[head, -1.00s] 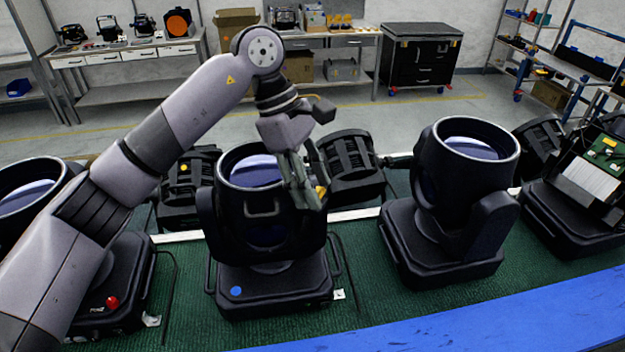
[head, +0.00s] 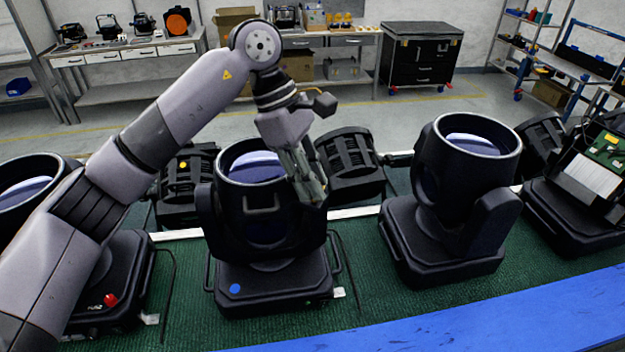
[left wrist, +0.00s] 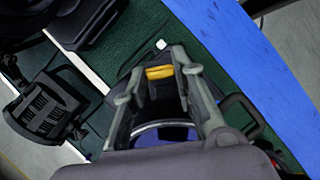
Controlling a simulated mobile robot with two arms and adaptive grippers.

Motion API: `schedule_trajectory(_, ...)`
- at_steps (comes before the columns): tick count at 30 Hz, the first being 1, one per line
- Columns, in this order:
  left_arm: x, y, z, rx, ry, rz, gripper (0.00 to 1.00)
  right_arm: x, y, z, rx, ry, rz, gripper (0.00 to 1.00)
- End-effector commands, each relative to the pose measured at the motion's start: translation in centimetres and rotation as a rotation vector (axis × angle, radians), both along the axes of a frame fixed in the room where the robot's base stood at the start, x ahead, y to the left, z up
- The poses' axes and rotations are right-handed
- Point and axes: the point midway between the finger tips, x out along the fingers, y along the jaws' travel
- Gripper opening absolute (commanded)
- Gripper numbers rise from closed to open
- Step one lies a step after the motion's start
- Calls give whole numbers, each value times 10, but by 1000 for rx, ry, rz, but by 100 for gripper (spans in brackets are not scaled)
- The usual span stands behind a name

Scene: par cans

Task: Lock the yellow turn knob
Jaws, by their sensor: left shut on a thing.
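The yellow turn knob (left wrist: 160,72) shows in the left wrist view as a short yellow bar on the side of the middle par can. That can (head: 262,225) stands upright on its dark base in the head view, its round lens facing up. My left gripper (head: 312,192) points down at the can's right side and hides the knob in the head view. In the left wrist view the fingers of the left gripper (left wrist: 162,73) lie on both sides of the knob and are shut on it. My right gripper is not in view.
Another par can (head: 465,190) stands to the right, with bare green mat (head: 375,300) between. One more can (head: 30,188) is at the left, partly behind my arm. Darker fixtures (head: 348,165) lie behind. A blue strip (head: 480,318) runs along the front edge.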

Motion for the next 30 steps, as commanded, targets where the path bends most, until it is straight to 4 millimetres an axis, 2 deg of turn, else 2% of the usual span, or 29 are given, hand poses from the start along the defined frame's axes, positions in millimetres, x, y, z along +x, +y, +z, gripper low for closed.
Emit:
schedule_trajectory(15,-2,1,-6,-2,-7,413,0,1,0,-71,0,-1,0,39)
schedule_trajectory(30,-6,-1,-5,-1,-6,888,0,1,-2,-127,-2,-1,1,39)
